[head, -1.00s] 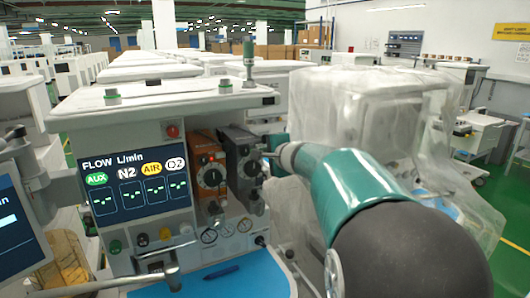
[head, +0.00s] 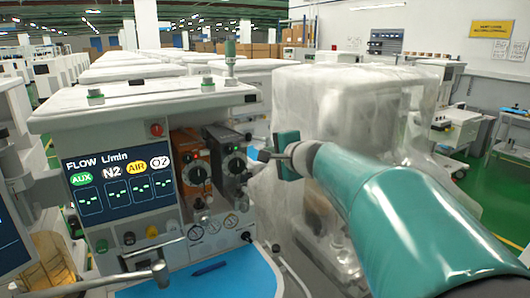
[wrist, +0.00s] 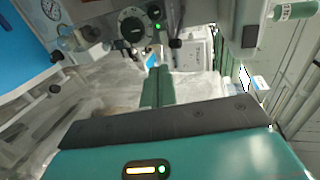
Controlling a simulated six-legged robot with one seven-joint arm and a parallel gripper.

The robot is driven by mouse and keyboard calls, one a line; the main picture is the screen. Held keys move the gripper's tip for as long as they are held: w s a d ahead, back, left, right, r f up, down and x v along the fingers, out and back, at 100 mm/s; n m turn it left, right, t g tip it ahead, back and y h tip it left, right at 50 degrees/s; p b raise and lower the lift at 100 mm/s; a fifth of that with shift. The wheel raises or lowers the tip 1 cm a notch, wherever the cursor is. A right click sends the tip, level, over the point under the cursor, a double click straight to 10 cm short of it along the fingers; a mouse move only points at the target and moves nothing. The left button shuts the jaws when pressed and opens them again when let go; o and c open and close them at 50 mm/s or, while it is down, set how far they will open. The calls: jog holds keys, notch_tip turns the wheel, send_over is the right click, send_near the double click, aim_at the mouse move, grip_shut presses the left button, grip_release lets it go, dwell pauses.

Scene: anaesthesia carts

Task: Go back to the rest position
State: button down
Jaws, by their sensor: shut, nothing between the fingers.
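My gripper (head: 264,155) is at the end of my teal arm in the head view, just right of the anaesthesia cart's dark vaporizer (head: 230,155). It looks empty and clear of the dial, though the exact gap is hard to judge. In the wrist view my gripper (wrist: 157,72) shows as two teal fingers closed together, with nothing between them. The dark vaporizer's dial (wrist: 131,27) is up and left of the fingers there. The orange vaporizer (head: 192,168) stands beside the dark one, next to the flow screen (head: 120,183).
A plastic-draped machine (head: 345,105) stands close behind my arm on the right. A blue work surface (head: 235,275) with a pen (head: 209,268) juts out from the cart. Green floor (head: 480,185) is open at the right. Rows of carts fill the back.

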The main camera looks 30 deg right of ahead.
jog(key=shift+w, duration=0.1)
dwell(0.3)
jog(key=shift+f, duration=0.1)
jog(key=s+a+f+n+g+y, duration=0.25)
jog(key=s+a+n, duration=0.25)
jog(key=a, duration=0.4)
jog(key=s+a+f+n+g+y, duration=0.2)
jog(key=s+a+f+n+g, duration=0.25)
jog(key=a, duration=0.45)
jog(key=s+a+f+n+g+h, duration=0.1)
jog(key=s+f+n, duration=0.3)
jog(key=s, duration=0.4)
jog(key=s+a+f+n+g+h, duration=0.1)
jog(key=s+f+n+h, duration=0.2)
jog(key=s, duration=0.5)
notch_tip(320, 180, down, 2)
jog(key=shift+a+f+n, duration=0.2)
jog(key=shift+a+n, duration=0.15)
jog(key=shift+n, duration=0.4)
